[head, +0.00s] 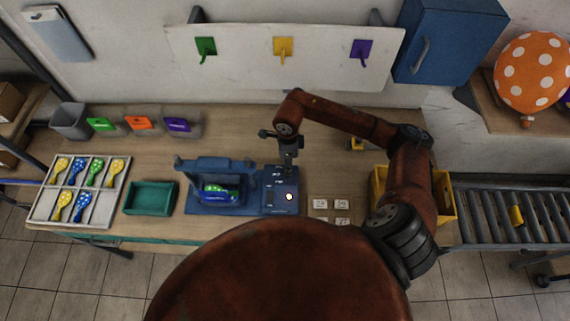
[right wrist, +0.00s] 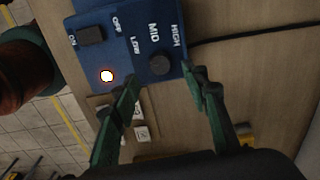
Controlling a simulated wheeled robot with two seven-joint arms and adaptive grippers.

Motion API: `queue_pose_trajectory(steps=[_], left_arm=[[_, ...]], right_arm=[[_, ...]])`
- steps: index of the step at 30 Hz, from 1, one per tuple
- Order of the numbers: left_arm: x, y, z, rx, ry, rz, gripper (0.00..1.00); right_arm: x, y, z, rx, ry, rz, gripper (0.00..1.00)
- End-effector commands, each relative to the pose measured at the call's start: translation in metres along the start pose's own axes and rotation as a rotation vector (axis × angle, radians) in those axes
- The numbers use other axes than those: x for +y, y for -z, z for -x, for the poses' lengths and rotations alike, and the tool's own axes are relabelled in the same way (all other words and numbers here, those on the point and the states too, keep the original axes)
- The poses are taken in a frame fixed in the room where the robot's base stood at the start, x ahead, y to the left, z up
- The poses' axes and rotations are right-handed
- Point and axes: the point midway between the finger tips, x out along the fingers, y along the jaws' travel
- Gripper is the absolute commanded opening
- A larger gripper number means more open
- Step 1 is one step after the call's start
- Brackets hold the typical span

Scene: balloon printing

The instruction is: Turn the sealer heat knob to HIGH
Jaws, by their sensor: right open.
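The blue sealer (head: 223,209) stands on the table, with a multicoloured item in its press part. Its control box (head: 268,203) is at its right end. In the right wrist view the control box (right wrist: 125,78) shows a dark round heat knob (right wrist: 160,63) beside the labels LOW, MID and HIGH. I cannot tell which label the knob points at. A dark switch (right wrist: 90,34) sits by ON and OFF, and a light (right wrist: 106,76) glows. My right gripper (right wrist: 162,82) is open and empty, its fingers on either side of the knob's near side. My left gripper is not in view.
A green tray (head: 129,210) and a rack of balloons (head: 45,214) lie to the left. Small white label tiles (head: 320,204) lie right of the sealer. A yellow crate (head: 447,205) and a roller conveyor (head: 490,232) are further right. A cable (right wrist: 240,36) runs from the box.

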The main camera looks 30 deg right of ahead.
Motion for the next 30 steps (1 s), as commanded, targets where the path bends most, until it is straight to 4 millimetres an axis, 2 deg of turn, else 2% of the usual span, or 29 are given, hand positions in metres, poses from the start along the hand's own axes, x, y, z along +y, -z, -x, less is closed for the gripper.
queue_pose_trajectory(steps=[6, 12, 16, 22, 30], left_arm=[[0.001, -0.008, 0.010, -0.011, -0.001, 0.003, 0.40], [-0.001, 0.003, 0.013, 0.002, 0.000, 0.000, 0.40], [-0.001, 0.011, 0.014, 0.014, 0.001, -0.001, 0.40], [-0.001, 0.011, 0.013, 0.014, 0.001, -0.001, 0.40], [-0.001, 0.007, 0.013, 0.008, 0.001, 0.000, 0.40]], right_arm=[[0.001, -0.001, -0.034, -0.002, -0.004, -0.002, 0.42], [0.000, -0.001, -0.053, -0.003, -0.002, -0.003, 0.42], [0.001, 0.000, -0.057, -0.003, -0.002, -0.003, 0.42], [0.000, 0.000, -0.057, -0.003, -0.001, -0.003, 0.41], [0.000, 0.000, -0.056, -0.003, -0.001, -0.003, 0.22]])
